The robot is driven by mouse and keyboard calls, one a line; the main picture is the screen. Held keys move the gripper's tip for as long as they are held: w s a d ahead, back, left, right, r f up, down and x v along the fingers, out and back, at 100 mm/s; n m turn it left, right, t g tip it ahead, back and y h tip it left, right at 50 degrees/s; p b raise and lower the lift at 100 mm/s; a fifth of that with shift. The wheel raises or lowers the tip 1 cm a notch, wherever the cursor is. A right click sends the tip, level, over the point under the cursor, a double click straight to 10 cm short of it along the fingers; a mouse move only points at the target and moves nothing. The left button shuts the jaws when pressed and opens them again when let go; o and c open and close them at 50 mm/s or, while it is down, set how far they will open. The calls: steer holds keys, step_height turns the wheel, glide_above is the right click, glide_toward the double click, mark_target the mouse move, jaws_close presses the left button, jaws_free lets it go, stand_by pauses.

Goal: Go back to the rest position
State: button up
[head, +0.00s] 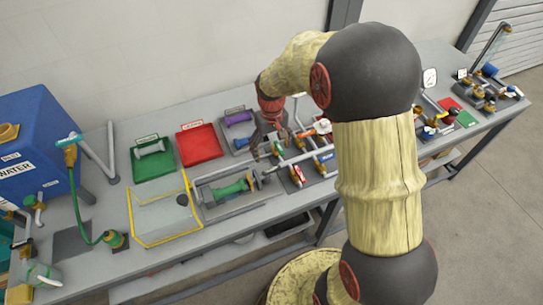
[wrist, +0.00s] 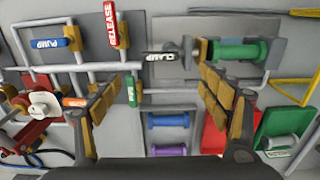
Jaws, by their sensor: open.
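My gripper (head: 268,143) hangs over the middle of the bench in the head view, at the end of my bent arm. In the wrist view my gripper (wrist: 168,82) has its two fingers wide apart with nothing between them. The green spool also shows in the head view (head: 230,189). The fingers appear apart from both, though the exact height is hard to tell.
A red tray (head: 199,155) looks empty; a green tray (head: 152,167) holds a grey spool (head: 150,149). Purple (head: 238,118) and blue (wrist: 167,120) spools lie nearby. PUMP (wrist: 50,43) and RELEASE (wrist: 110,25) levers and pipes crowd around. A yellow-edged clear cover (head: 160,215) and blue tank (head: 40,140) stand left.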

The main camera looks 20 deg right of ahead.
steer(key=shift+r, duration=0.45)
steer(key=s+a+r+t+b, duration=0.2)
steer(key=s+r, duration=0.5)
steer(key=s, duration=0.4)
steer(key=s+a+r+t+b, duration=0.3)
steer(key=s+r, duration=0.5)
steer(key=s, duration=0.3)
steer(key=shift+a+t+b, duration=0.3)
steer(key=shift+a+b, duration=0.25)
steer(key=shift+a, duration=0.4)
